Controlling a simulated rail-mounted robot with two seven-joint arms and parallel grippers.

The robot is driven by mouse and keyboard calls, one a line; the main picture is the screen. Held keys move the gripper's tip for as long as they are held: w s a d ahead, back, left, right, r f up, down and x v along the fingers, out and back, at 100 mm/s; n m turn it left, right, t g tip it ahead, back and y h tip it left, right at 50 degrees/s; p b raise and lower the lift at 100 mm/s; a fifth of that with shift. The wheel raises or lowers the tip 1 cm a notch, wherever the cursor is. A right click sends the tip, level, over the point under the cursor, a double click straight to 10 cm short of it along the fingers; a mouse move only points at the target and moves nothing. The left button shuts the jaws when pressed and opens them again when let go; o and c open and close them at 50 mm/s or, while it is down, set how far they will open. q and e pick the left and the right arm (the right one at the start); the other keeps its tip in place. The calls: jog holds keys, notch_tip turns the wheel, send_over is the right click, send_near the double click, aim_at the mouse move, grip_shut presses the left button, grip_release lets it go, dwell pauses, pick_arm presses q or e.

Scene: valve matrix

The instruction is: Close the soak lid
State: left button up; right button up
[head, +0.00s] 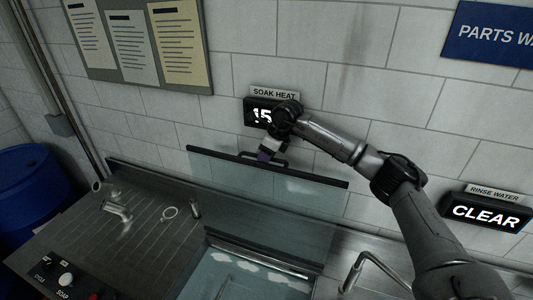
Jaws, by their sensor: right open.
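The soak lid (225,176) is a clear, bluish panel with a black top bar. It stands raised against the tiled wall, behind the soak basin (205,262). A small dark handle (282,164) sits at the middle of the top bar. My right gripper (265,157) points down at this handle with its jaws open. The view is too small to tell whether its fingers straddle or touch the handle. My left gripper is out of view.
The open basin holds bluish water with white foam patches. A metal drainboard (150,225) with small metal parts lies to its left, with a control panel (60,280) in front. A curved faucet (375,262) stands at right. A SOAK HEAT display (258,113) hangs above the lid.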

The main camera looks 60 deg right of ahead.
jog(key=shift+c, duration=0.9)
grip_shut()
